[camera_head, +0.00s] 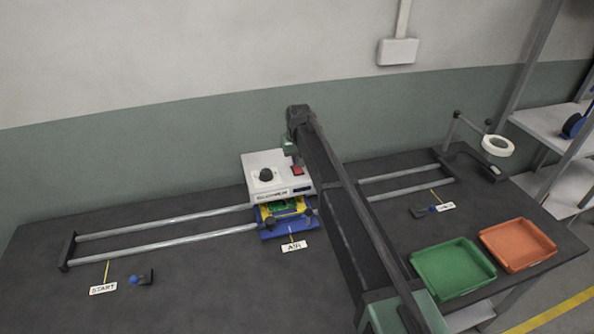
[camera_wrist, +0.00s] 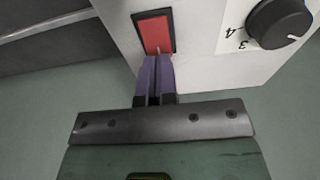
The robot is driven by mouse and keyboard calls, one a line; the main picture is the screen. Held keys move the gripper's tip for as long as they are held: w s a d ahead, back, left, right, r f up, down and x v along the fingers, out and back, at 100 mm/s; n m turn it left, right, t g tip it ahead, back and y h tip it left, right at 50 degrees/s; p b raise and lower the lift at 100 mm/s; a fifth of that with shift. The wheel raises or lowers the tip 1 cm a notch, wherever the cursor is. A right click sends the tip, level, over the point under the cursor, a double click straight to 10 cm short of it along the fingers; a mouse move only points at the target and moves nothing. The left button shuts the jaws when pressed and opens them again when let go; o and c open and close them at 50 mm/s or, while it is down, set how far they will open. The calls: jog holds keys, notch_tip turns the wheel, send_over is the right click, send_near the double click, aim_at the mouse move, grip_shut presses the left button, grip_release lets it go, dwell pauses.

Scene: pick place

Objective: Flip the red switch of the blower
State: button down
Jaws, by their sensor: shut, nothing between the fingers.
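The blower (camera_head: 264,178) is a white box with a black knob, standing over the rails at the middle of the table. Its red switch (camera_head: 297,170) is on the right part of its top face, just beside the end of my arm. In the wrist view the red switch (camera_wrist: 156,34) sits in a black frame, left of the black knob (camera_wrist: 280,22). My gripper (camera_wrist: 157,58) is shut and empty, its purple fingertips at the switch's near edge. I cannot tell whether they touch it. In the head view my arm hides the fingertips.
A blue carriage (camera_head: 290,229) with a yellow and green part sits on the rails (camera_head: 165,229) under the blower. A green tray (camera_head: 415,262) and an orange tray (camera_head: 519,266) stand at the right. The left front table is mostly clear.

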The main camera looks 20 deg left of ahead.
jog(key=shift+f+b, duration=0.65)
jog(key=shift+f, duration=0.05)
jog(key=shift+r, duration=0.1)
notch_tip(320, 180, up, 7)
jog(key=p, duration=0.7)
